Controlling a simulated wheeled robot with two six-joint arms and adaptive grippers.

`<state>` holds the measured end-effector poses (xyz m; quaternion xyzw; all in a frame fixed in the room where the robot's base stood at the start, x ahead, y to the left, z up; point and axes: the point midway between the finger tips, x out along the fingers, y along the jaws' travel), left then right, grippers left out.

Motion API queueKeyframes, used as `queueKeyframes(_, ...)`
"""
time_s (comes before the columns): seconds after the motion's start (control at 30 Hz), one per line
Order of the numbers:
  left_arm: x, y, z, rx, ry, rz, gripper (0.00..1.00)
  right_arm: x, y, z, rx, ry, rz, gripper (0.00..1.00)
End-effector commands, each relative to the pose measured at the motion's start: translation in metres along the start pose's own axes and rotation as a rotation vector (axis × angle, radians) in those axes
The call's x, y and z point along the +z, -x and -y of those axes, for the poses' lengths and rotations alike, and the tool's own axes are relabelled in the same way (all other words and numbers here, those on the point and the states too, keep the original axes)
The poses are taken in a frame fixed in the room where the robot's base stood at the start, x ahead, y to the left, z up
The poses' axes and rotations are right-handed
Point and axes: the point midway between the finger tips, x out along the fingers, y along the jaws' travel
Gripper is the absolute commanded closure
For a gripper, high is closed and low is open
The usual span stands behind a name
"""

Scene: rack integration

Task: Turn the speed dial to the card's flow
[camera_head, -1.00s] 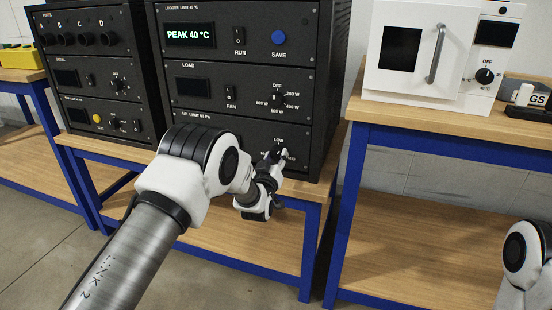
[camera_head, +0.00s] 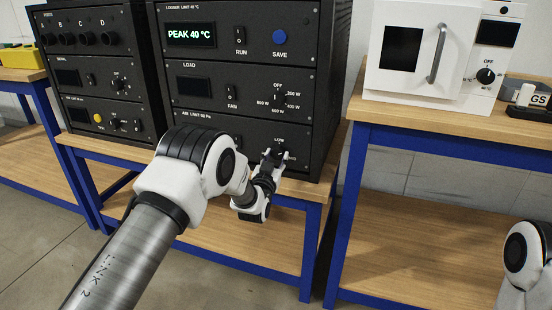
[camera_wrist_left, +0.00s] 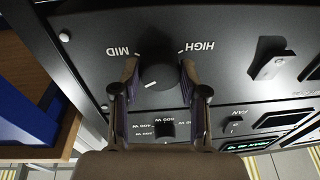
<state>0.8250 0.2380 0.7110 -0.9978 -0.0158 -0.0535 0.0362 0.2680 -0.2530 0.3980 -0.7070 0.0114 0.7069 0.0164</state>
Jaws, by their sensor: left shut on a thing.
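The speed dial (camera_wrist_left: 158,70) is a dark round knob with a white mark, on the rack's bottom "AIR" panel (camera_head: 205,123). In the left wrist view its mark points down and slightly left, away from the upside-down MID and HIGH labels. LOW shows above the dial in the head view. My left gripper (camera_wrist_left: 159,76) has one finger on each side of the dial, shut on it; in the head view the gripper (camera_head: 273,157) partly covers the dial. My right gripper is out of view. I cannot make out a card with a flow on it.
The black rack (camera_head: 200,88) has a LOAD dial (camera_head: 278,97) above and a PEAK 40 °C display (camera_head: 191,35). A second rack (camera_head: 98,60) stands left, and a white oven (camera_head: 425,50) stands on the right bench (camera_head: 450,118). A gap separates the benches.

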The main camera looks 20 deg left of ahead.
Motion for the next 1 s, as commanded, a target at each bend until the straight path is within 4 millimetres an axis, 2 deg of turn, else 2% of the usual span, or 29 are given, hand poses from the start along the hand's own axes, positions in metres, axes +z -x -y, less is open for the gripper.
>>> queueKeyframes(0.13, -0.001, -0.001, 0.000, 0.000, 0.001, -0.002, 0.92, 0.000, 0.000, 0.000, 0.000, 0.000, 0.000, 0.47)
queueKeyframes(0.17, -0.001, -0.001, 0.000, 0.000, 0.001, -0.002, 0.53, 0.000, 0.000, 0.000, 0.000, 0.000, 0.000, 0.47)
queueKeyframes(0.2, -0.001, -0.001, 0.000, 0.000, 0.001, -0.002, 0.39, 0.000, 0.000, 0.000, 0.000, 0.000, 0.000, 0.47)
queueKeyframes(0.23, -0.001, -0.001, 0.000, 0.000, 0.001, -0.002, 0.31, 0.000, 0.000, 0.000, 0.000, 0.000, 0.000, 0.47)
queueKeyframes(0.53, 0.000, 0.001, 0.000, 0.000, 0.002, 0.000, 0.31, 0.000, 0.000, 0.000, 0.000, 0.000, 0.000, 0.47)
queueKeyframes(0.63, 0.000, 0.007, 0.000, 0.000, 0.002, 0.000, 0.31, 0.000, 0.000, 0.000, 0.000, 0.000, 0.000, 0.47)
queueKeyframes(0.77, 0.000, 0.030, 0.000, 0.000, 0.001, 0.002, 0.31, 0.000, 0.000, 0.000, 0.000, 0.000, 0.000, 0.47)
queueKeyframes(1.0, 0.000, 0.092, 0.000, 0.000, 0.001, 0.002, 0.31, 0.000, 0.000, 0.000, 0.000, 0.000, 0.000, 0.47)
